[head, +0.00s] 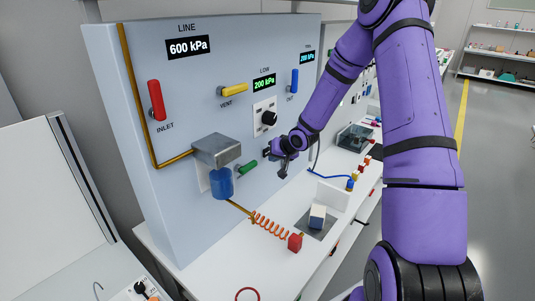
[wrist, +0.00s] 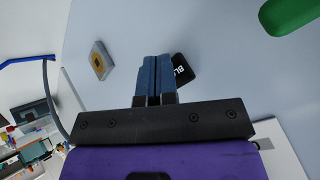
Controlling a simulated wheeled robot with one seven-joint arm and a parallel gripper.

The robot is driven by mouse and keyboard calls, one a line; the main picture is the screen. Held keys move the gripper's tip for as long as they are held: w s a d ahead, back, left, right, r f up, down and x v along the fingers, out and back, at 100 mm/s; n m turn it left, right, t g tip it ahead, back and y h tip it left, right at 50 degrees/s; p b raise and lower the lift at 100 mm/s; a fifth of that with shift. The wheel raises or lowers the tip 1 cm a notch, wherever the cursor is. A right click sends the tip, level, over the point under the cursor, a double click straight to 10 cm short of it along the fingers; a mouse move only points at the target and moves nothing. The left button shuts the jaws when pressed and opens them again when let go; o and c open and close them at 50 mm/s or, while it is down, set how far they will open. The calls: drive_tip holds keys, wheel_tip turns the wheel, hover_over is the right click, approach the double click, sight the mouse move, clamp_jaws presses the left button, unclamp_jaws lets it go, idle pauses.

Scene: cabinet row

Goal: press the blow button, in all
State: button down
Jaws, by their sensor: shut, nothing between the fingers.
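My gripper (head: 284,168) is close to the pale blue panel, right of the green lever (head: 247,167). In the wrist view, my gripper (wrist: 155,62) has its two blue-grey fingers together, with nothing between them. A black label (wrist: 182,68) with white letters starting "BL" shows beside the fingertips, partly covered by them. A small pale plate with a brass-coloured centre (wrist: 101,60) is on the panel on the other side of the fingers, apart from them. I cannot tell whether it is the blow button. Whether the fingertips touch the panel is unclear.
The panel (head: 215,100) also carries a red inlet lever (head: 156,100), a yellow vent lever (head: 233,90), a black knob (head: 269,118) and a blue lever (head: 294,80). A metal box (head: 216,150) over a blue cylinder (head: 221,183) juts out on the left.

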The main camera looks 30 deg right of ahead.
drive_tip(key=shift+w+a, duration=0.2)
drive_tip(key=shift+w, duration=0.2)
idle(0.5)
drive_tip(key=shift+s+d, duration=0.1)
drive_tip(key=shift+s, duration=0.05)
drive_tip(key=shift+s+d, duration=0.2)
drive_tip(key=shift+s, duration=0.4)
drive_tip(key=shift+s, duration=0.1)
drive_tip(key=s, duration=0.1)
drive_tip(key=s+d, duration=0.1)
drive_tip(key=s, duration=0.1)
drive_tip(key=s+d, duration=0.1)
drive_tip(key=shift+s, duration=0.25)
idle(0.4)
idle(0.7)
